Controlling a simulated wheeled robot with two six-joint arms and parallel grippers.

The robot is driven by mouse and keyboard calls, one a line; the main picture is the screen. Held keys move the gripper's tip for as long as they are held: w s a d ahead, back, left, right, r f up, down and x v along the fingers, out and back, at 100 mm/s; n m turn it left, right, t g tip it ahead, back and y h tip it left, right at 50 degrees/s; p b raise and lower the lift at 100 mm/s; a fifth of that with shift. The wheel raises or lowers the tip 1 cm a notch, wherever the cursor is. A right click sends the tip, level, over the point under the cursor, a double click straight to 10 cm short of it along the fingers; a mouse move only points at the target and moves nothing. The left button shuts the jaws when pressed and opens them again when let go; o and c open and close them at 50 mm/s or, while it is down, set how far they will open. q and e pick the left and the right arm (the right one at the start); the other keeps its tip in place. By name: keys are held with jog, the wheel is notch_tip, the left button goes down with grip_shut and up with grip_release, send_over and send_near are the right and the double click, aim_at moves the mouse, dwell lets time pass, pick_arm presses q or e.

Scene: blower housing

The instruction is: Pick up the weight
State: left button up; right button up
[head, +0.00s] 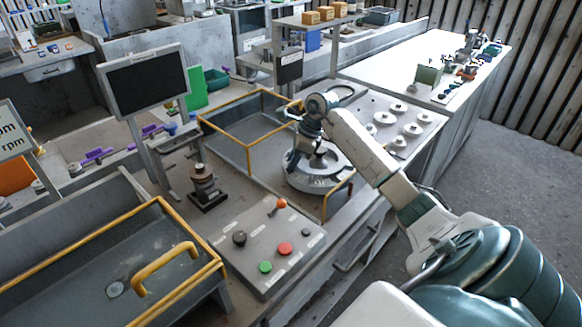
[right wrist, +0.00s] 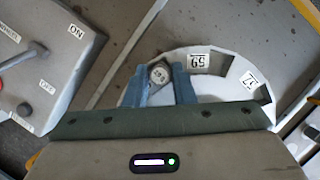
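My right gripper (head: 318,140) points down over a pale round wheel (head: 318,180) with numbered slots. In the right wrist view the blue fingers (right wrist: 160,84) stand apart, one on each side of a small round grey knob-like piece (right wrist: 159,73). Its dark label cannot be read. The piece nearly fills the gap, but I cannot tell whether the fingers press on it. Several pale round weights with knobs (head: 411,130) rest on a grey plate to the right in the head view. My left gripper is not in view.
A yellow-railed grey tray (head: 235,150) lies behind the wheel. A control panel (head: 240,262) with coloured buttons and levers is at front left, beside a dark post (head: 202,185). A yellow-handled bin (head: 85,290) is at lower left. A monitor (head: 145,82) stands at back left.

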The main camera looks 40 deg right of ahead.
grip_shut()
jog(key=shift+r, duration=0.3)
notch_tip(320, 180, up, 6)
jog(key=shift+r+b, duration=0.1)
jog(key=shift+b, duration=1.15)
notch_tip(320, 180, up, 8)
jog(key=p, duration=0.3)
jog(key=shift+r, duration=0.15)
